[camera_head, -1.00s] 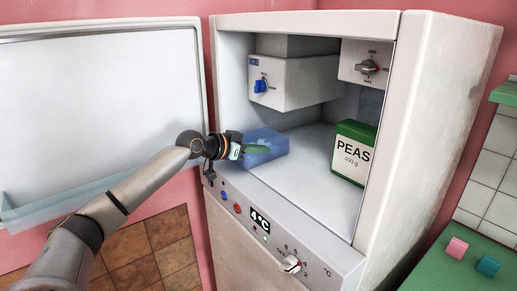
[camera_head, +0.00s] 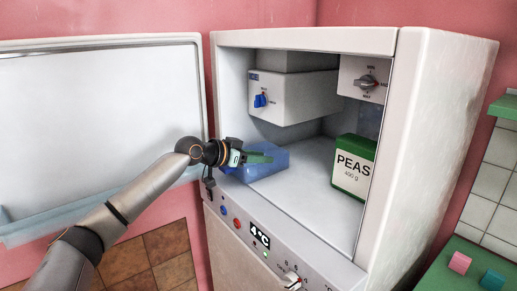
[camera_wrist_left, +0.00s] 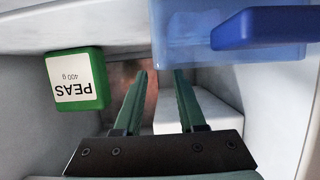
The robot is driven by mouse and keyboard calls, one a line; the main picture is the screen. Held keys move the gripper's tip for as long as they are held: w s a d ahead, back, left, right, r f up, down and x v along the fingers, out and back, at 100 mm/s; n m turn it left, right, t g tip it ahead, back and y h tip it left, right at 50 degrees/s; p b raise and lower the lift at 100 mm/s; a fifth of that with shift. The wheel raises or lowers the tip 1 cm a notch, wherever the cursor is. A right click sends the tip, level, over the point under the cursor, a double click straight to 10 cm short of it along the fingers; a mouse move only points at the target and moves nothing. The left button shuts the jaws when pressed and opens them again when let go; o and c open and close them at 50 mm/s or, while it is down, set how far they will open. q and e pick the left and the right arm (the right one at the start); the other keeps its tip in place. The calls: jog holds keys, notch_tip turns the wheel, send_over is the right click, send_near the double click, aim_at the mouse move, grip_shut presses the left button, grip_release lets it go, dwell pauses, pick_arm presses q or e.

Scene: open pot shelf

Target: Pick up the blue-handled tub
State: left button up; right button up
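The tub is a translucent blue box (camera_head: 270,168) standing at the left front of the open compartment. In the left wrist view the tub (camera_wrist_left: 185,40) fills the upper right, with its solid blue handle (camera_wrist_left: 265,27) facing the camera. My left gripper (camera_head: 270,157) comes in from the left, its green fingers overlapping the tub in the head view. In the left wrist view the fingers (camera_wrist_left: 162,72) are apart with nothing between them. The handle lies to the right of the fingers, not between them. My right gripper is not in view.
A green PEAS box (camera_head: 353,168) stands to the right in the compartment. A white housing with a blue knob (camera_head: 261,100) hangs above the tub. The open door (camera_head: 100,110) is at left. The compartment floor (camera_head: 305,175) between tub and box is clear.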

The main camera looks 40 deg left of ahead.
pick_arm(q)
jog(key=s+d+r+b, duration=0.2)
jog(key=s+d+r, duration=0.6)
jog(key=s+r, duration=0.3)
jog(key=shift+s, duration=0.2)
jog(key=shift+d, duration=0.1)
